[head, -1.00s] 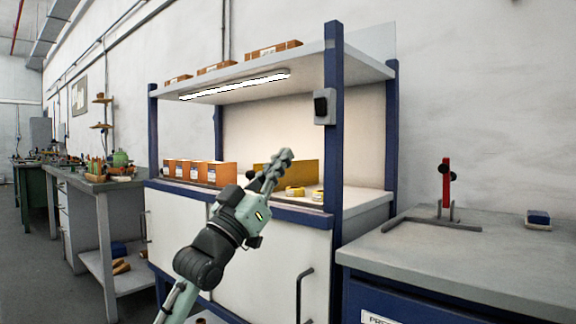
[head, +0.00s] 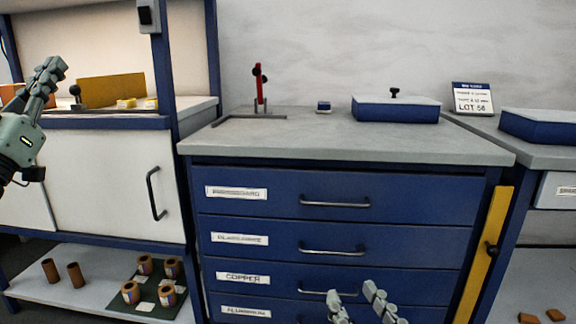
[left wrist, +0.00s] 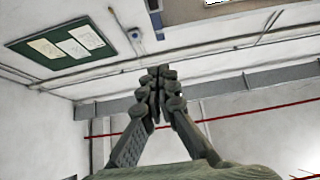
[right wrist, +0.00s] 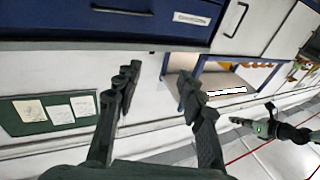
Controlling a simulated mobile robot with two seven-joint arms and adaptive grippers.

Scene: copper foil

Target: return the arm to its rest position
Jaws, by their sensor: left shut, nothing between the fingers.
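My left gripper (head: 48,75) is raised at the left edge of the head view, in front of the shelved workbench. Its fingers are together with nothing between them, as the left wrist view (left wrist: 158,85) also shows. My right gripper (head: 362,298) is at the bottom of the head view, in front of the blue drawers. Its fingers stand apart and empty in the right wrist view (right wrist: 156,85). Part of my left arm also shows at the right of that view.
The blue drawer cabinet (head: 285,187) has a grey top (head: 335,140) holding a red-posted stand (head: 259,88), a small blue block (head: 324,106) and a blue lidded box (head: 395,112). Copper rolls (head: 131,292) sit on the workbench's lower shelf (head: 100,311). A yellow bar (head: 484,250) is at the cabinet's right.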

